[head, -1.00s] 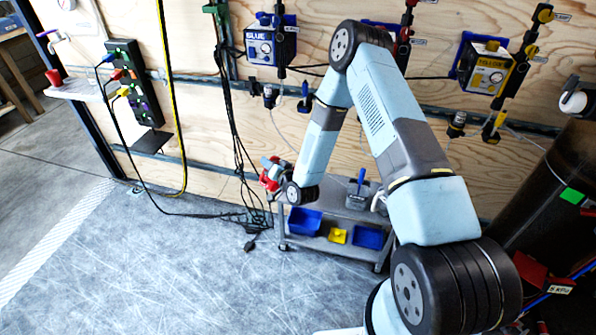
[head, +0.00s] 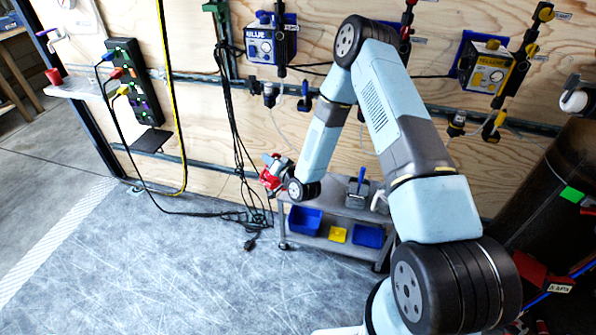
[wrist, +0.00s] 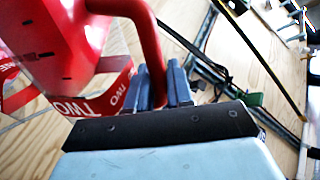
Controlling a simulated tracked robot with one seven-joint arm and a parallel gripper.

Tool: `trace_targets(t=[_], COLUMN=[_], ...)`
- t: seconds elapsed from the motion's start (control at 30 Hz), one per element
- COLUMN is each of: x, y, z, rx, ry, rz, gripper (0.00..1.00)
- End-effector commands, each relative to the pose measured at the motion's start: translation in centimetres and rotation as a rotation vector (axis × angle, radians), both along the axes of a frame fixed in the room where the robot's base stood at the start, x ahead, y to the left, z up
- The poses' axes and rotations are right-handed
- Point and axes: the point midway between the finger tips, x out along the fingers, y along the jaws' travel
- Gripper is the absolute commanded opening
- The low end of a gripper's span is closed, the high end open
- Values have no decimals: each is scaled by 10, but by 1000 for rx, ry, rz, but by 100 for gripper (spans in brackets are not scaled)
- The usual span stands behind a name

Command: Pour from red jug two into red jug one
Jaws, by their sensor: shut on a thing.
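Red jug two (wrist: 75,45), marked TWO on its red label, fills the upper left of the wrist view. My gripper (wrist: 163,85) is shut on its red handle, which runs down between the dark fingers. The jug looks strongly tilted, though its exact angle is hard to judge. In the head view the red of the held jug (head: 270,180) shows small at the end of my arm, partly hidden, just left of a grey cart. I cannot make out red jug one for certain in either view. Whether any liquid is flowing cannot be seen.
The grey cart (head: 342,211) holds a grey container (head: 357,194), blue bins and a yellow item. Black cables (head: 235,150) hang down the plywood wall close to the jug. A red cup (head: 54,77) stands on a ledge at far left.

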Motion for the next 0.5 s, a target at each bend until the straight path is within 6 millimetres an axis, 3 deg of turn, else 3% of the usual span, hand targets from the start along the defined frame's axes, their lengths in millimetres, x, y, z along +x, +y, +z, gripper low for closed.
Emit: trace_targets(t=[0.5], x=[2], y=[-1], z=[1], rx=[25], ry=[18], rz=[-1], gripper=[0])
